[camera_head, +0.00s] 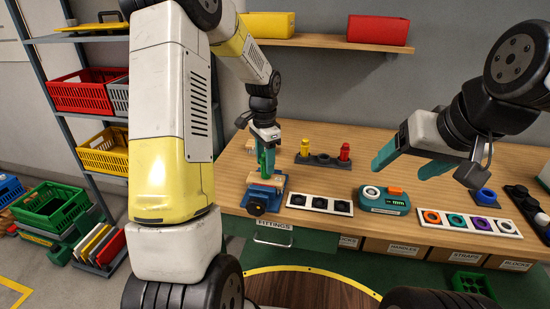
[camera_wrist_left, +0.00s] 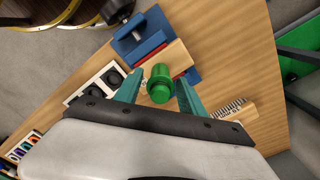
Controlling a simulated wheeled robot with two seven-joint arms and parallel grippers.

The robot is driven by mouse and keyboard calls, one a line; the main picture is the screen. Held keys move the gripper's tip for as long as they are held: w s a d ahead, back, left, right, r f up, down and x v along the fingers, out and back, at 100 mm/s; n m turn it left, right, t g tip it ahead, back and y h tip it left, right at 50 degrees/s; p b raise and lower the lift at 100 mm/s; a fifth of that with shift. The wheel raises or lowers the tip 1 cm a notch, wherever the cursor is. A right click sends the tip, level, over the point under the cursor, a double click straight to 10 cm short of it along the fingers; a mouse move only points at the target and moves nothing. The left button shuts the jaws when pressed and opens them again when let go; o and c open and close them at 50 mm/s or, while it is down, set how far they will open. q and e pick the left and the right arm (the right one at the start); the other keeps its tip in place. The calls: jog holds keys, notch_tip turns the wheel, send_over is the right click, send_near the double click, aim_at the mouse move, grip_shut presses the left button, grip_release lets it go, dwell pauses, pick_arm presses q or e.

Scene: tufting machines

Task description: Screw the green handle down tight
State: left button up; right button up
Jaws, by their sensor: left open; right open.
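The green handle (camera_head: 262,160) stands upright at the wooden block (camera_head: 266,182) in the blue vise (camera_head: 277,186) on the bench. In the left wrist view the handle (camera_wrist_left: 159,83) is seen from its end, between the two teal fingers. My left gripper (camera_head: 266,150) is above and around the handle, with its fingers open. In the left wrist view a gap shows between the handle and the left gripper's fingers (camera_wrist_left: 158,95). The wooden block (camera_wrist_left: 172,60) lies in the vise (camera_wrist_left: 145,38) there too. My right gripper (camera_head: 425,163) is open and empty above the right side of the bench.
A white strip with black sockets (camera_head: 320,204) and a teal device (camera_head: 384,203) lie right of the vise. A stand with yellow and red pieces (camera_head: 324,160) is behind. A tray of coloured rings (camera_head: 467,222) is further right. A brush (camera_wrist_left: 232,112) lies beside the vise.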

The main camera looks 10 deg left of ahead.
pick_arm(q)
jog(key=n, duration=1.5)
